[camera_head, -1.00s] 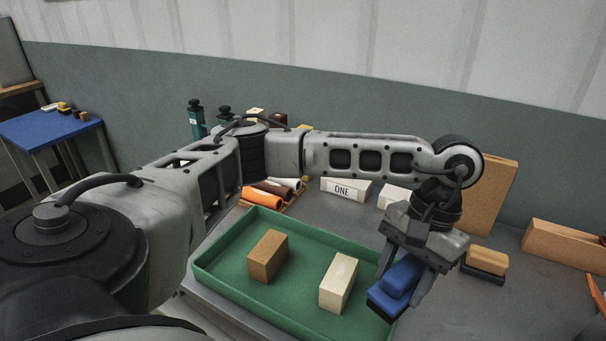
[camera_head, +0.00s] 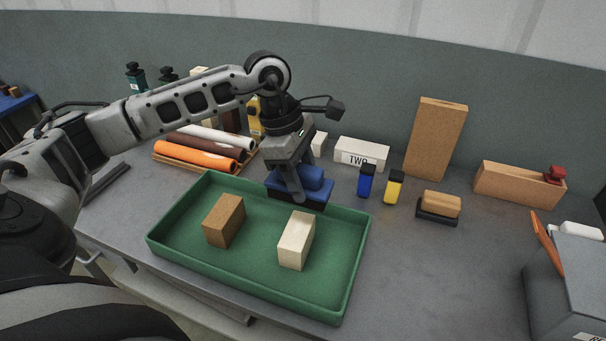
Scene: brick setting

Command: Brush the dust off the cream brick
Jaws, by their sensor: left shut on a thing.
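The cream brick (camera_head: 296,240) stands in the right half of the green tray (camera_head: 345,285). A brown brick (camera_head: 224,220) stands in the tray to its left. My left gripper (camera_head: 296,188) is shut on a blue brush (camera_head: 313,178) with a dark underside. It holds the brush over the tray's back part, behind the cream brick and apart from it. Any dust on the brick is too fine to make out. My right gripper is not in view.
Rolls in orange, brown and white (camera_head: 195,155) lie behind the tray. A block marked TWO (camera_head: 361,153), blue (camera_head: 366,182) and yellow (camera_head: 394,187) bottles and a tan-topped brush (camera_head: 440,204) stand right of them. A grey box (camera_head: 575,275) is at the right.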

